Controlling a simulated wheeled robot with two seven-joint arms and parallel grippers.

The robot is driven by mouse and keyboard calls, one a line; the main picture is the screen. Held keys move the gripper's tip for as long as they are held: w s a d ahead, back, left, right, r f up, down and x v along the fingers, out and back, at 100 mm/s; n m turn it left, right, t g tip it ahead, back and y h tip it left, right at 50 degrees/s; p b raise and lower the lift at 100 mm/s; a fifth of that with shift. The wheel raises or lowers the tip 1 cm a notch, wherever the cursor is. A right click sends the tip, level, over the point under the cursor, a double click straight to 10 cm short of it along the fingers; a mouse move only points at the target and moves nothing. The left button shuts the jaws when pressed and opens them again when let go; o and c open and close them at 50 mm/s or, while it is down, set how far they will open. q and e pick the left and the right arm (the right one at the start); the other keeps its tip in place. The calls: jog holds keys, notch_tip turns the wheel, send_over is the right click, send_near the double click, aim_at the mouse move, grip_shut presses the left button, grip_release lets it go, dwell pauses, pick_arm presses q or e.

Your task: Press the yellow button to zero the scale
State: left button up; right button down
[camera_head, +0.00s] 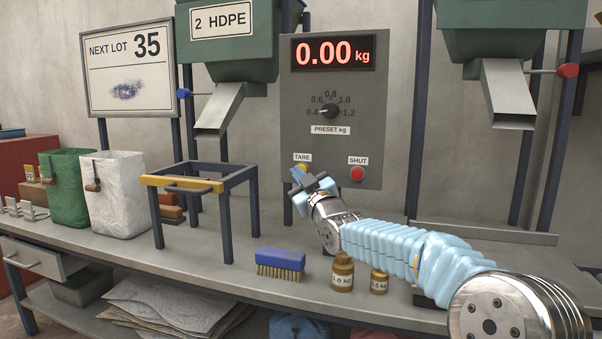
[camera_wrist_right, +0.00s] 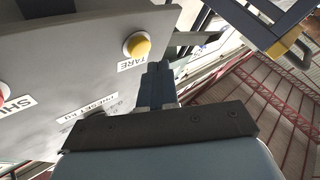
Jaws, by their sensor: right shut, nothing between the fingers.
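The yellow TARE button (camera_head: 303,167) is on the lower left of the grey scale panel (camera_head: 300,115). It also shows in the right wrist view (camera_wrist_right: 137,45), round and yellow in a pale ring above its TARE label. My right gripper (camera_head: 299,174) is shut and empty, its tips just below and in front of the button, partly covering it in the head view. In the right wrist view the shut fingers (camera_wrist_right: 157,75) end beside the label, off to one side of the button. I cannot tell whether they touch the panel. The red display (camera_head: 333,53) reads 0.00 kg. My left gripper is out of view.
The red SHUT button (camera_head: 357,173) sits right of TARE, under the preset dial (camera_head: 330,111). A metal stand with a yellow bar (camera_head: 183,184) is to the left.

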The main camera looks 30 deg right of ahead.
jog(key=s+a+b, duration=0.3)
jog(key=shift+a, duration=0.3)
dwell(0.8)
